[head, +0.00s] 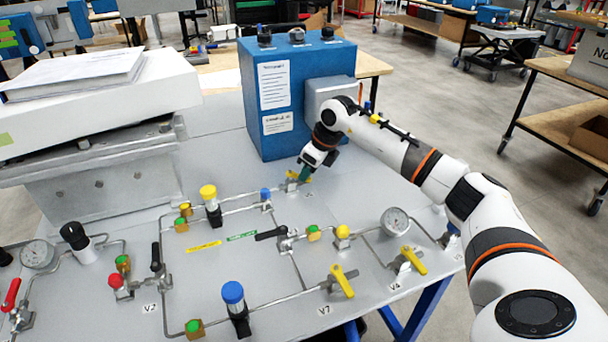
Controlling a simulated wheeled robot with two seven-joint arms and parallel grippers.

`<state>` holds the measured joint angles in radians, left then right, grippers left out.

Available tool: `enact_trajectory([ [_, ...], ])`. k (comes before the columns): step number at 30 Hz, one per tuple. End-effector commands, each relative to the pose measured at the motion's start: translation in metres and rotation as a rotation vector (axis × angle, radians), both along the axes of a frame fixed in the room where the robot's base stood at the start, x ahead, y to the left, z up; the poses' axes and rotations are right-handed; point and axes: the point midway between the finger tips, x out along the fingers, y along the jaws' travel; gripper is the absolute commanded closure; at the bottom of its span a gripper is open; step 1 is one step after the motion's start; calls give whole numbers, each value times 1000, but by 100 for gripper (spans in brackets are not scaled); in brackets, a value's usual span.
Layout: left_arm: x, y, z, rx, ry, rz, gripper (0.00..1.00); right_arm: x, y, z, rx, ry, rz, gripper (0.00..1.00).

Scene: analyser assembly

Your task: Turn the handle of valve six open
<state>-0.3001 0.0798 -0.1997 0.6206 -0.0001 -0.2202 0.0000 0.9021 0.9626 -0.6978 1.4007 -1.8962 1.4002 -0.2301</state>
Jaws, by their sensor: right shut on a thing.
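My right gripper (305,172) reaches down at the back of the grey panel, in front of the blue box. It is shut on a small yellow valve handle (293,175). The fingers and wrist hide part of this handle, so its exact angle is hard to tell. The valve body (289,187) below it sits on the thin pipe run. I cannot read a number label beside it. My left gripper is not in view.
Two more yellow-handled valves stand nearer: one by label V7 (342,281) and one further right (413,261). A black handle (270,233), a gauge (395,221) and a blue-capped part (233,293) rise from the panel. The blue box (262,95) stands behind my gripper.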

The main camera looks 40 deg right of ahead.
Motion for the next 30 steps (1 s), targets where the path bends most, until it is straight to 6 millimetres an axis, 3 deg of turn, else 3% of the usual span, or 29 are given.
enact_trajectory([
  [18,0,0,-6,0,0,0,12,22,-21,2,1,-5,570,100],
  [30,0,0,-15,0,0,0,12,32,-26,1,-2,-4,818,100],
])
